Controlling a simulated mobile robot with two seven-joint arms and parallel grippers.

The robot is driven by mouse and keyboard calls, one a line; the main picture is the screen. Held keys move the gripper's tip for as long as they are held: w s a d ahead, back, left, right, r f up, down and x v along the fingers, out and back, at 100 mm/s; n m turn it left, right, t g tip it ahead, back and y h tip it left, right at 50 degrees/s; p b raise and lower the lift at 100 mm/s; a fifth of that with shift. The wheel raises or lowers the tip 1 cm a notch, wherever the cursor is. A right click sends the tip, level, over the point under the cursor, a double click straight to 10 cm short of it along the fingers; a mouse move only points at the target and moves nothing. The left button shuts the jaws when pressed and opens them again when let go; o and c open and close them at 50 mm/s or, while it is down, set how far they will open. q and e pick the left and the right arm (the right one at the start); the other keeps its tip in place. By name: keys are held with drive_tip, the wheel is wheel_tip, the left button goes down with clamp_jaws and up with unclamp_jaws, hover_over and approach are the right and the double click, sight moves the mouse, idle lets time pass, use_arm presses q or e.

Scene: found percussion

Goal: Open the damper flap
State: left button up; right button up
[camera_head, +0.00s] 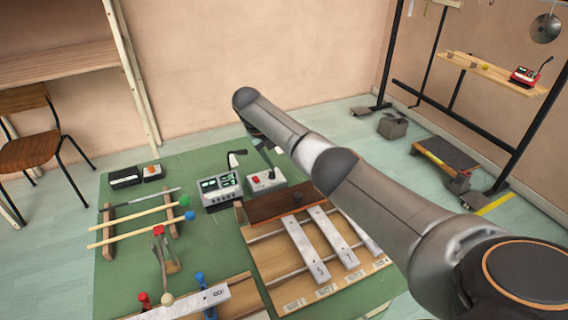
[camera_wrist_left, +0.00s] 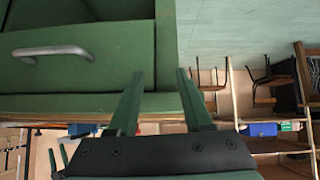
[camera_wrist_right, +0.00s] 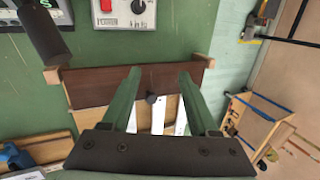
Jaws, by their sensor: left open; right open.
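The damper flap (camera_head: 272,206) is a dark brown board lying across the far ends of the metal bars on the wooden bar instrument (camera_head: 262,252). A small dark knob (camera_head: 299,198) stands on it. In the right wrist view the flap (camera_wrist_right: 95,88) and knob (camera_wrist_right: 151,98) lie below the open fingers, with the knob seen between them. My right gripper (camera_head: 266,146) is open and empty above the far side of the flap, partly hidden by its arm; it also shows in the right wrist view (camera_wrist_right: 158,74). My left gripper (camera_wrist_left: 157,82) is open and empty, away from the instrument.
A grey meter box (camera_head: 220,194) and a white box with a red switch (camera_head: 266,181) stand just beyond the flap. Mallets (camera_head: 135,224) lie on a rack at left. A green drawer front (camera_wrist_left: 110,70) is near my left gripper.

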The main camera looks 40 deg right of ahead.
drive_tip(key=v, duration=0.6)
idle(0.4)
